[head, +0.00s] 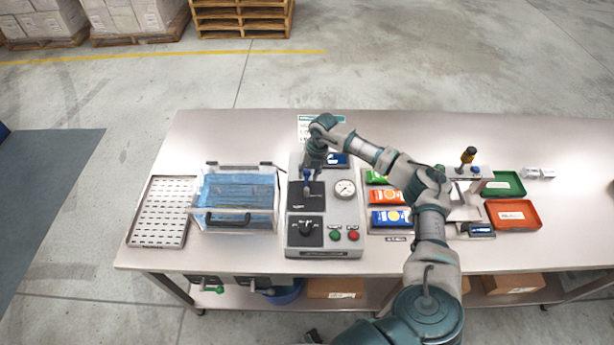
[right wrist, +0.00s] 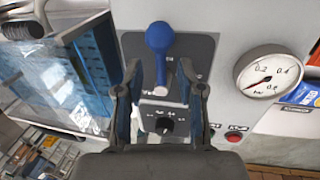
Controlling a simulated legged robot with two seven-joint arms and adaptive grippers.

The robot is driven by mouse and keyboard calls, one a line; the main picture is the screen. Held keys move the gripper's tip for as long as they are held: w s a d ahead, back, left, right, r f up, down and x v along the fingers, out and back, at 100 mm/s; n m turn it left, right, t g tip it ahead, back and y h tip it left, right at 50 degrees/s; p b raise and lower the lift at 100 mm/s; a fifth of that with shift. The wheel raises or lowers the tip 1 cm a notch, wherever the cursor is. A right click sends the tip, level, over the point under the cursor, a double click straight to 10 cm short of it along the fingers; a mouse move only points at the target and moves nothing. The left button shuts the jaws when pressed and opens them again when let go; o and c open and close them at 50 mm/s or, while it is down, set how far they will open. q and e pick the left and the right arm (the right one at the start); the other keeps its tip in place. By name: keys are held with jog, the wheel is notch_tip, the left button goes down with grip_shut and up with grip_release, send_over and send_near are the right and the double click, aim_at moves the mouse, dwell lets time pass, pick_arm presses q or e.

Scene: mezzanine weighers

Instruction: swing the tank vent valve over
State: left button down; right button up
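The valve lever with a blue knob (right wrist: 160,38) stands on a dark plate of the grey control panel (head: 350,242). In the head view the blue of the lever (head: 307,176) shows just below my right gripper (head: 312,160). The gripper and wrist hide part of the panel's upper left in the head view.
The panel also holds a pressure gauge (head: 345,188), a black rotary knob (head: 306,228), a green button (head: 335,236) and a red button (head: 353,235). A clear bin with blue contents (head: 237,195) stands close on the left. Colored packets (head: 390,218) lie to the right.

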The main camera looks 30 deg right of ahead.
jog(key=shift+a+f, duration=0.1)
jog(key=shift+f, duration=0.85)
jog(key=shift+w+f, duration=0.15)
jog(key=shift+f, duration=0.25)
grip_shut()
